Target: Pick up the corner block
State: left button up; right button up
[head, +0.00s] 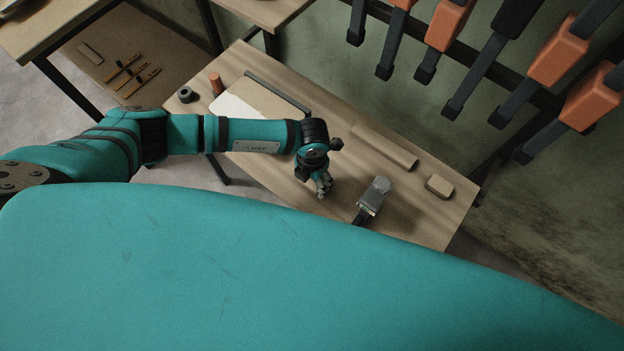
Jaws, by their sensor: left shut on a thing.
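My left gripper (322,187) comes in from the left and points down over the front middle of the wooden bench (262,70). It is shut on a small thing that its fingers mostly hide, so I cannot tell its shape. A small pale wooden block (439,186) lies near the bench's right end, apart from my gripper. A long flat wooden piece (384,147) lies behind and right of the gripper. I cannot tell which of these is the corner block. My right gripper is not in view.
A grey tool head with a dark handle (374,191) lies right of the gripper. A board with a dark edge bar (276,93), an orange cylinder (216,84) and a dark ring (185,94) are on the left. Orange-and-black clamps (449,24) hang behind.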

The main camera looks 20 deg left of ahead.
pick_arm(q)
jog(key=shift+r, duration=0.9)
jog(key=shift+a+r+b, duration=0.5)
jog(key=shift+r+b, duration=0.1)
jog(key=shift+r, duration=0.2)
jog(key=a+b, duration=0.1)
jog(key=a, duration=0.3)
jog(key=a+r+b, duration=0.1)
jog(key=a, duration=0.4)
jog(key=a+b, duration=0.1)
jog(key=a, duration=0.3)
jog(key=shift+s+a+r, duration=0.15)
jog(key=shift+s+a, duration=0.15)
jog(key=shift+a, duration=0.05)
jog(key=shift+a+r+b, duration=0.15)
jog(key=shift+a+b, duration=0.15)
jog(key=shift+a, duration=0.3)
